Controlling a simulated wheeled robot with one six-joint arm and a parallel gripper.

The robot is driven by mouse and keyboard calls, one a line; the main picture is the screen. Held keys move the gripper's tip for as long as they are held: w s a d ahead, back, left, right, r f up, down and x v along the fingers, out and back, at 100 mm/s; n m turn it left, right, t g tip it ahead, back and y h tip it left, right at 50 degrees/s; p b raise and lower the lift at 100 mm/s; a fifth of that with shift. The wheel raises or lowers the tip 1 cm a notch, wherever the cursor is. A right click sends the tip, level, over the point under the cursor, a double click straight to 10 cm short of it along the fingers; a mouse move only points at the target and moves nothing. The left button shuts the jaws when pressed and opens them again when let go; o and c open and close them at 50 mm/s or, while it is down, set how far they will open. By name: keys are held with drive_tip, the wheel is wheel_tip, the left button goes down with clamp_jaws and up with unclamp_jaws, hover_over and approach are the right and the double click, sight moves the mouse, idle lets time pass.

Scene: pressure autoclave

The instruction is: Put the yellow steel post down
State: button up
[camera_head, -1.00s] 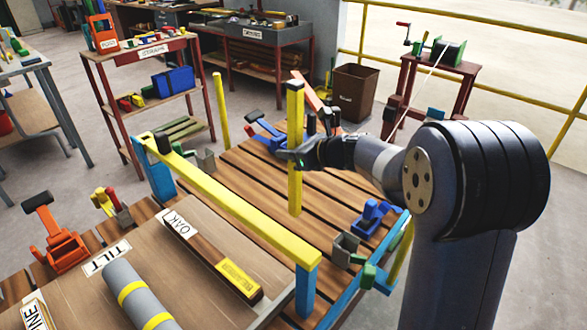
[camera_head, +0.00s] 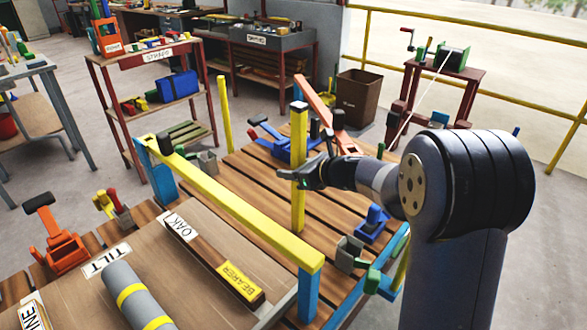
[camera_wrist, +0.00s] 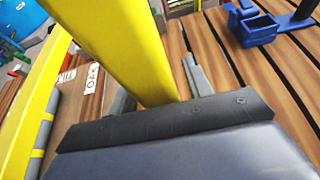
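The yellow steel post (camera_head: 299,140) stands upright at the slatted wooden deck (camera_head: 250,170). Its lower end appears at deck level beyond the yellow rail; I cannot tell whether it touches the slats. My gripper (camera_head: 298,172) is around the post at about mid-height and appears shut on it. In the wrist view the post (camera_wrist: 125,45) runs between my two grey fingers (camera_wrist: 160,95); the left finger is mostly hidden by the post.
A yellow rail (camera_head: 235,215) on blue legs crosses in front of the post. Blue clamps (camera_head: 374,222) and a grey socket (camera_head: 349,251) lie to its right. A wooden bearer (camera_head: 213,260) lies on the nearer board.

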drive_tip(key=shift+r+p, duration=0.25)
drive_tip(key=shift+p, duration=0.05)
approach(294, 157)
drive_tip(key=f, duration=0.2)
drive_tip(key=w+d+f, duration=0.1)
drive_tip(key=shift+d+f+p, duration=0.15)
drive_tip(key=shift+f+p, duration=0.15)
drive_tip(key=shift+f, duration=0.05)
drive_tip(key=x, duration=0.6)
drive_tip(key=b+x, duration=0.1)
drive_tip(key=x, duration=0.5)
drive_tip(key=shift+f, duration=0.3)
drive_tip(key=shift+r+p, duration=0.55)
drive_tip(key=shift+r, duration=1.25)
